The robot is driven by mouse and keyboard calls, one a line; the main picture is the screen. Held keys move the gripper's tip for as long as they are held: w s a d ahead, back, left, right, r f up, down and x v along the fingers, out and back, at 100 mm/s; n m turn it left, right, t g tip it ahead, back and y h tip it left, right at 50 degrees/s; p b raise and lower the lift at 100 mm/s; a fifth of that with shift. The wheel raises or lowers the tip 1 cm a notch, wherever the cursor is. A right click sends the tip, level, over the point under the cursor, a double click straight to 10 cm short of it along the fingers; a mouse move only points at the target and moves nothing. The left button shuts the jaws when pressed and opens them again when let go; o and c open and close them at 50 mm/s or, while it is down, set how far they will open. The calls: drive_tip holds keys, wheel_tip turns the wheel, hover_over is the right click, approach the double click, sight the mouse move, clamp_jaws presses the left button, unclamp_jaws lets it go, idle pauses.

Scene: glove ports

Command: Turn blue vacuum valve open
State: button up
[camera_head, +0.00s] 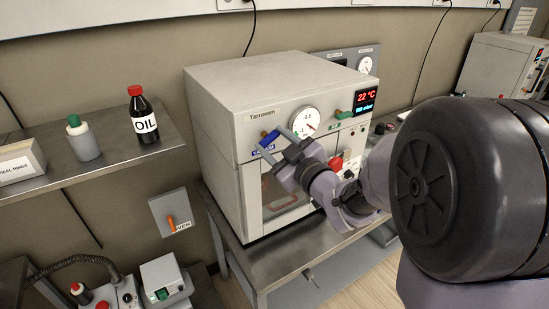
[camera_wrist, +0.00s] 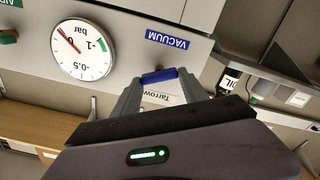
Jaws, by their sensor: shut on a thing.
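The blue vacuum valve handle (camera_head: 269,139) is on the front of the white Tarrowen oven (camera_head: 215,103), left of the round gauge. In the wrist view the blue handle (camera_wrist: 159,75) lies between my two fingers, below the upside-down blue VACUUM label (camera_wrist: 167,39). My gripper (camera_head: 278,147) is shut on this handle; it also shows in the wrist view (camera_wrist: 159,80). The fingers hide the ends of the handle. The dial gauge (camera_head: 306,122) also shows in the wrist view (camera_wrist: 82,50), with a red needle.
A green valve handle (camera_head: 343,115) sits right of the gauge, under the red 22 °C display (camera_head: 367,97). A red knob (camera_head: 336,163) is beside my wrist. An oil bottle (camera_head: 144,117) stands on the left shelf (camera_head: 110,150). The oven stands on a metal bench (camera_head: 262,272).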

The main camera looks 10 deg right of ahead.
drive_tip(key=n+b, duration=0.4)
drive_tip(key=b, duration=0.1)
drive_tip(key=n+b, duration=0.2)
drive_tip(key=b, duration=0.1)
drive_tip(key=shift+a+f+n, duration=0.1)
drive_tip(key=shift+f+n, duration=0.2)
drive_tip(key=shift+f, duration=0.05)
drive_tip(key=n+b, duration=0.4)
drive_tip(key=b, duration=0.1)
drive_tip(key=shift+r+n+b, duration=0.15)
drive_tip(key=shift+n+b, duration=0.45)
drive_tip(key=shift+n, duration=0.3)
drive_tip(key=o, duration=1.4)
drive_tip(key=shift+s, duration=0.1)
